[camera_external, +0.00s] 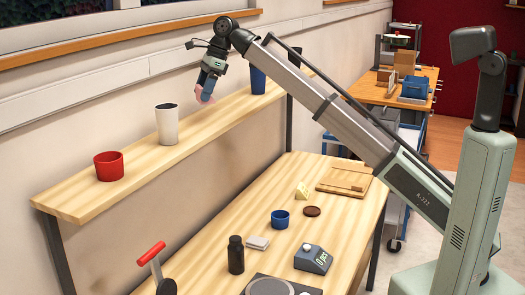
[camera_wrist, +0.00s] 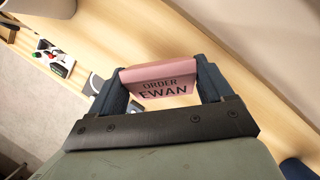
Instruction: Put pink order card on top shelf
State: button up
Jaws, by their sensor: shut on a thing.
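The pink order card (camera_wrist: 160,82) shows in the wrist view with the words "ORDER EWAN", held between the two fingers of my gripper (camera_wrist: 158,90). In the external view my gripper (camera_external: 206,85) is over the wooden top shelf (camera_external: 225,114), between the white cup and the dark blue cup. The pink card (camera_external: 205,95) hangs at the fingertips there, close to the shelf surface. I cannot tell whether the card touches the shelf. My gripper is shut on the card, and the fingers hide its side edges.
On the shelf stand a red bowl (camera_external: 109,166), a white cup (camera_external: 167,124) and a dark blue cup (camera_external: 258,80). Shelf space beside the card is clear.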

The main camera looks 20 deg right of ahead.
jog(key=shift+f, duration=2.55)
jog(key=shift+f, duration=0.6)
jog(key=o, duration=1)
jog(key=shift+r, duration=0.1)
jog(key=v, duration=1.3)
jog(key=shift+d+r, duration=0.25)
